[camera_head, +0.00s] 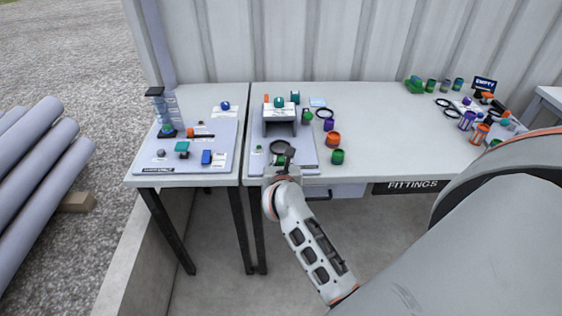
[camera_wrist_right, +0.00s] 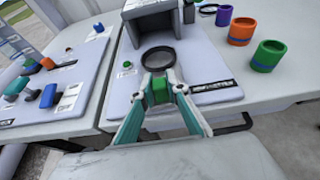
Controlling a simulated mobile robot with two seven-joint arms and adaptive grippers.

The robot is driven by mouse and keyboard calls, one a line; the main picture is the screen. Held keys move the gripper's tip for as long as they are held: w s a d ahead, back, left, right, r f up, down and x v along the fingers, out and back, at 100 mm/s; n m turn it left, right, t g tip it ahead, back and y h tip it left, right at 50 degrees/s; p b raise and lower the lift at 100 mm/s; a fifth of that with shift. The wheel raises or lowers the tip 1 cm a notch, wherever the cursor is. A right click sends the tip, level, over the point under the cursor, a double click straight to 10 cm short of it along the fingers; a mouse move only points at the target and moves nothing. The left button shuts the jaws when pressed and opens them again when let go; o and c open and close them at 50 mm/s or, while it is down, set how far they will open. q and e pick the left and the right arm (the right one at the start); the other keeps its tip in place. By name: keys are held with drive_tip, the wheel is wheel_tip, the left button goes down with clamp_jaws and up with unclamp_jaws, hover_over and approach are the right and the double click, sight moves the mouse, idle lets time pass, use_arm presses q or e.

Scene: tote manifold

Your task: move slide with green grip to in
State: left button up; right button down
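The slide shows in the right wrist view as a round dark-rimmed disc (camera_wrist_right: 160,58) with a green grip (camera_wrist_right: 160,91) at its near end. In the head view its dark ring (camera_head: 281,147) is in front of the grey block-like stand (camera_head: 279,129), which stands on a light board. My right gripper (camera_wrist_right: 162,88) has its fingers on both sides of the green grip and appears shut on it. My left gripper is not in view.
Orange (camera_head: 333,139), purple (camera_head: 328,124) and green (camera_head: 337,157) cups stand right of the board. A left table (camera_head: 160,180) holds another board with small parts. More fittings lie at the far right. The middle of the right table (camera_head: 400,130) is clear.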

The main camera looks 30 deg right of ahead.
sight(280, 144)
drive_tip(key=w+d+b, duration=0.1)
drive_tip(key=w+d, duration=0.1)
drive_tip(key=w, duration=0.1)
drive_tip(key=w+d, duration=0.1)
drive_tip(key=w, duration=0.2)
drive_tip(key=w+d+b, duration=0.1)
drive_tip(key=w+d, duration=0.1)
drive_tip(key=w, duration=0.1)
drive_tip(key=shift+w+d+b, duration=0.15)
drive_tip(key=shift+d+b, duration=0.15)
drive_tip(key=shift+d, duration=0.05)
drive_tip(key=shift+w+d, duration=0.1)
drive_tip(key=shift+w, duration=0.05)
drive_tip(key=shift+r, duration=0.2)
drive_tip(key=c, duration=2.4)
unclamp_jaws()
drive_tip(key=o, duration=0.4)
drive_tip(key=shift+w, duration=0.1)
drive_tip(key=shift+o, duration=0.2)
drive_tip(key=shift+w+f, duration=0.1)
drive_tip(key=shift+f, duration=0.05)
drive_tip(key=v, duration=1.2)
